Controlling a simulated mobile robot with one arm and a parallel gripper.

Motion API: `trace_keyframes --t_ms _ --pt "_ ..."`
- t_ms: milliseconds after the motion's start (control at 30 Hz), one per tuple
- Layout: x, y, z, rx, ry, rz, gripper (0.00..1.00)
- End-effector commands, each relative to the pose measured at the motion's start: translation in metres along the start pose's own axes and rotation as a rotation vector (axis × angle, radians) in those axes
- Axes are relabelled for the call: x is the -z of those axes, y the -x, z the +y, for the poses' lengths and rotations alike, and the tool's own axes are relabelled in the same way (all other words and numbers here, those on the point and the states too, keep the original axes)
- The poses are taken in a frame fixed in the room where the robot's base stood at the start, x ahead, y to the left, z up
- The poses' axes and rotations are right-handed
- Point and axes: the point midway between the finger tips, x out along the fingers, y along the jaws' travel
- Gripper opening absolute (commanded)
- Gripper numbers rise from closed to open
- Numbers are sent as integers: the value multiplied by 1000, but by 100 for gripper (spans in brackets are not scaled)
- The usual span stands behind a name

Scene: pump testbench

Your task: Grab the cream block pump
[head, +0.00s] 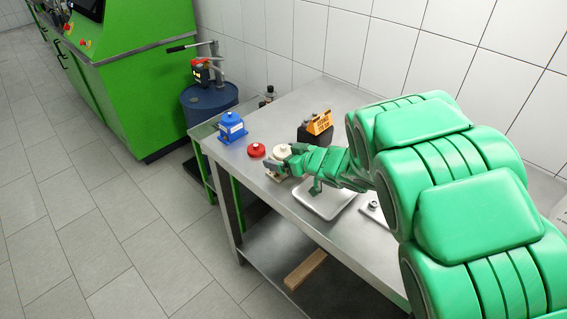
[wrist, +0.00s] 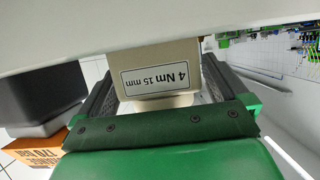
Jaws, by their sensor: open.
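The cream block pump (head: 283,150) stands on the metal table near its front left part, partly hidden by my gripper. In the wrist view its cream block (wrist: 160,78) fills the space between my two dark finger pads and carries a white label reading "4 Nm 15 mm". My gripper (head: 280,166) is open, with one finger on each side of the block. It also shows in the wrist view (wrist: 157,92).
A red round part (head: 257,150) sits just left of the pump, and a blue pump (head: 232,127) is farther left. A black block with an orange sign (head: 319,124) stands behind. A shallow metal tray (head: 328,203) lies below my arm. The table's front edge is close.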

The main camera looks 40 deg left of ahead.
Motion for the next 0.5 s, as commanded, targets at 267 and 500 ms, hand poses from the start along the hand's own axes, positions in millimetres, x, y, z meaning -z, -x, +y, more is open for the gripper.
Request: trace_keyframes --t_ms 267,500 --pt "0 0 0 0 1 0 66" --pt "0 0 0 0 1 1 30"
